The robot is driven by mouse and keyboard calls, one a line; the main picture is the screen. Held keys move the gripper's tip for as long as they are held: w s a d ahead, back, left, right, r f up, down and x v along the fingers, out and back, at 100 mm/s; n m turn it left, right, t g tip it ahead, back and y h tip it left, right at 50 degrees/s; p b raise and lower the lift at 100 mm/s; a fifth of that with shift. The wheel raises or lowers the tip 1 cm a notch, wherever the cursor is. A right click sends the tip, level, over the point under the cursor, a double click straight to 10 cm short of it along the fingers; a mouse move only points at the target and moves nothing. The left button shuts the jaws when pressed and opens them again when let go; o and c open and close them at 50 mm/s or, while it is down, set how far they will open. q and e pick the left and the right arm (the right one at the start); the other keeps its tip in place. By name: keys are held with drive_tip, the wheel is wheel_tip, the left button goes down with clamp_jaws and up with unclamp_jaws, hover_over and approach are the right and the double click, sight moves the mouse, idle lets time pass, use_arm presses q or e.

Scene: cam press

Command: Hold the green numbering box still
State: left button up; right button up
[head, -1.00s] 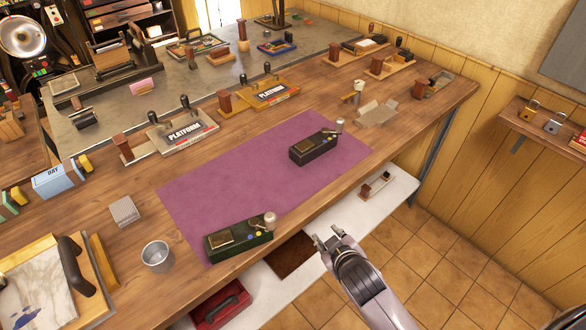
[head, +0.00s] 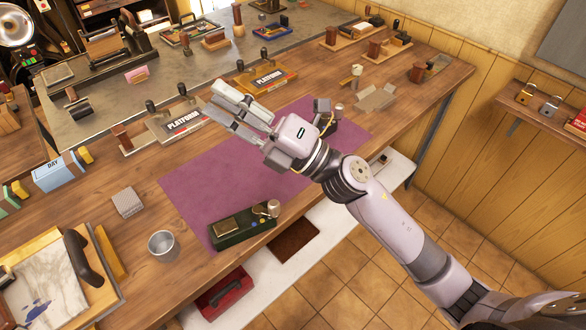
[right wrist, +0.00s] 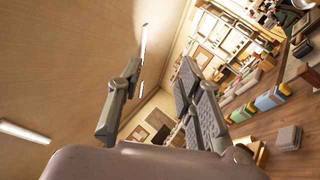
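The green numbering box (head: 240,234), with a brass plate on top and a pale-knobbed lever at its right end, sits on the near corner of the purple mat (head: 210,192). Nothing touches it. My right gripper (head: 222,103) is above the far part of the mat, beyond and well apart from the green box. Its fingers are spread and empty; they also show spread in the right wrist view (right wrist: 160,92). A similar dark box (head: 325,112) on the mat is partly hidden behind my right gripper. My left gripper is not in view.
A metal cup (head: 163,246) and a small ridged grey block (head: 127,202) stand left of the mat. Two platform stamp stations, one grey (head: 180,128) and one yellow (head: 266,79), line the back. The mat's middle is clear.

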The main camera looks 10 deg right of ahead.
drive_tip(key=s+a+f+n+g+h, duration=0.2)
drive_tip(key=s+a+f+n+g, duration=0.15)
drive_tip(key=n+g, duration=0.4)
drive_tip(key=s+a+f+n+g+h, duration=0.2)
drive_tip(key=s+n+g, duration=0.35)
drive_tip(key=n, duration=0.35)
drive_tip(key=w+d+f+n+h, duration=0.2)
drive_tip(key=w+d+f+h, duration=0.1)
drive_tip(key=d+h, duration=0.3)
drive_tip(key=w+d+f+n+t+h, duration=0.1)
drive_tip(key=w+d+f+h, duration=0.1)
drive_tip(key=d+f+h, duration=0.4)
drive_tip(key=d, duration=0.2)
drive_tip(key=shift+w+d+f+n+p, duration=0.25)
drive_tip(key=shift+w+d+n+p, duration=0.1)
drive_tip(key=shift+w+d+p, duration=0.05)
